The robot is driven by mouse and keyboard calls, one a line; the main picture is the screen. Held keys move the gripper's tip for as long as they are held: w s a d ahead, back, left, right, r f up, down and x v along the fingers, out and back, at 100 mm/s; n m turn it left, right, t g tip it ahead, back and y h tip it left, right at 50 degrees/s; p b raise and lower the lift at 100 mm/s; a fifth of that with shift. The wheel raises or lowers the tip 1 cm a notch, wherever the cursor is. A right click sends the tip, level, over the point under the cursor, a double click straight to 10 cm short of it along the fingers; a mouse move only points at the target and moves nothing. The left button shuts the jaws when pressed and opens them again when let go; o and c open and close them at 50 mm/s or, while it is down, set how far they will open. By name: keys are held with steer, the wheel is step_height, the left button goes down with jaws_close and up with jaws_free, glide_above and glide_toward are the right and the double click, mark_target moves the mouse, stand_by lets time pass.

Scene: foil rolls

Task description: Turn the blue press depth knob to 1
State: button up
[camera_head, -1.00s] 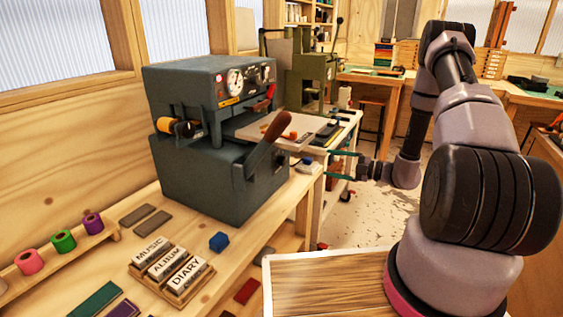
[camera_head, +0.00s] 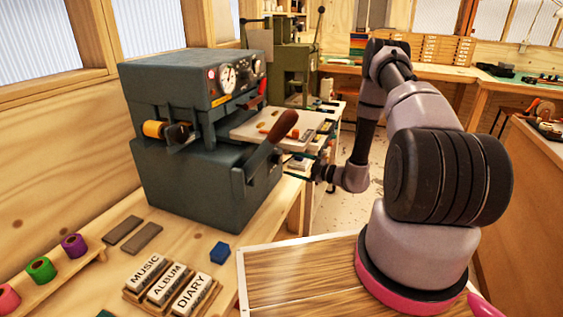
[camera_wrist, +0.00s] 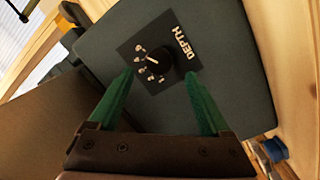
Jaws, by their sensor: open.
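The blue-grey press (camera_head: 195,150) stands on the wooden bench in the head view. Its black depth knob (camera_wrist: 160,64) shows in the wrist view, on a dark square plate marked DEPTH, with small white marks beside it. The marks are too small to read, so I cannot tell the knob's setting. My gripper (camera_wrist: 158,78) is open, its two green fingers pointing toward the plate, one on each side of the knob in the picture. I cannot see contact. In the head view my gripper (camera_head: 297,164) is at the press's right side, and the knob is hidden.
The press's red-brown lever (camera_head: 283,126) and its light platen (camera_head: 250,128) are near my gripper. A type holder (camera_head: 170,287), a blue block (camera_head: 220,252) and several foil rolls (camera_head: 40,268) lie on the bench. A green press (camera_head: 292,75) stands behind.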

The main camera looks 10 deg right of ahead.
mark_target(280, 160)
steer(key=shift+x, duration=2.4)
jaws_close()
steer(key=shift+d, duration=0.1)
